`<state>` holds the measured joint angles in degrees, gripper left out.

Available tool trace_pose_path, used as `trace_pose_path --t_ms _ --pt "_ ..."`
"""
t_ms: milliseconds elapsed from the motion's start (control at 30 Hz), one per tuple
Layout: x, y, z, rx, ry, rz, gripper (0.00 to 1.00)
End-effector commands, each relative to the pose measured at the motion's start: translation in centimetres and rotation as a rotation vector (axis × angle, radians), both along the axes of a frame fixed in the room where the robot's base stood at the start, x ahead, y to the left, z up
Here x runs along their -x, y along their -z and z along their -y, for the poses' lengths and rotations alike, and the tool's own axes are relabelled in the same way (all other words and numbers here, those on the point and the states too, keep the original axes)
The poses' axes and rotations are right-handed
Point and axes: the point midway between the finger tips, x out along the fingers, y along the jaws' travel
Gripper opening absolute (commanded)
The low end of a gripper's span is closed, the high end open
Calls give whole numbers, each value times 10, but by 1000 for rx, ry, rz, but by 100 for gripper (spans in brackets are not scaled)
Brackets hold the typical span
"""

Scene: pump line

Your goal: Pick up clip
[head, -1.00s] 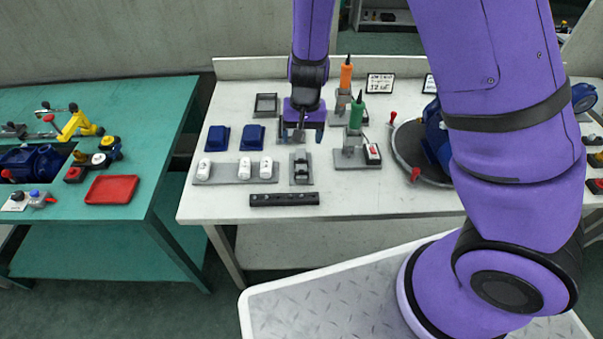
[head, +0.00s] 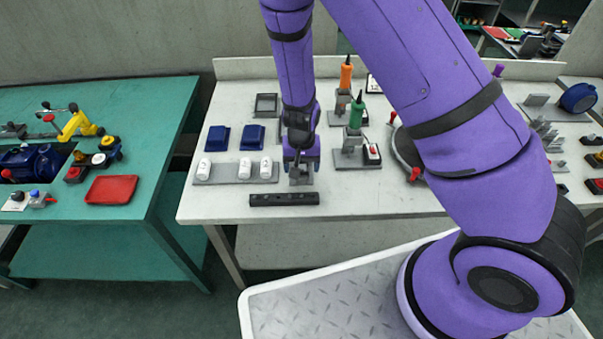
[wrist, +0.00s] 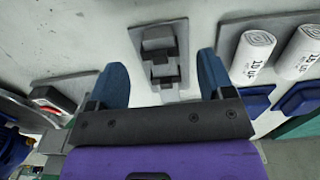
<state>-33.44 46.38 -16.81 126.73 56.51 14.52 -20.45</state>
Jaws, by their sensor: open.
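A small dark grey stepped piece, which I take to be the clip (wrist: 160,52), sits on a light grey base plate (wrist: 177,30) on the white table in the wrist view. My gripper (wrist: 163,78) is open, its two blue fingertips spread to either side of the line of the clip. Nothing shows between the fingers in their grip. In the head view my gripper (head: 300,168) is over the clip's stand and hides most of it.
White cylinders on a grey rack (head: 232,181) stand close to the left of my gripper. A black bar (head: 284,199) lies in front. Blue blocks (head: 217,138) are behind left.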

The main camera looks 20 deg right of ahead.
Motion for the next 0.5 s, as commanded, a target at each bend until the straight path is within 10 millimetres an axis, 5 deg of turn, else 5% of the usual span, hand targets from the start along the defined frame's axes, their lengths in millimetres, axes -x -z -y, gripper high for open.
trace_pose_path --t_ms 200,500 --pt "-1 29 1 0 1 -2 74" --pt "-1 34 0 0 0 0 74"
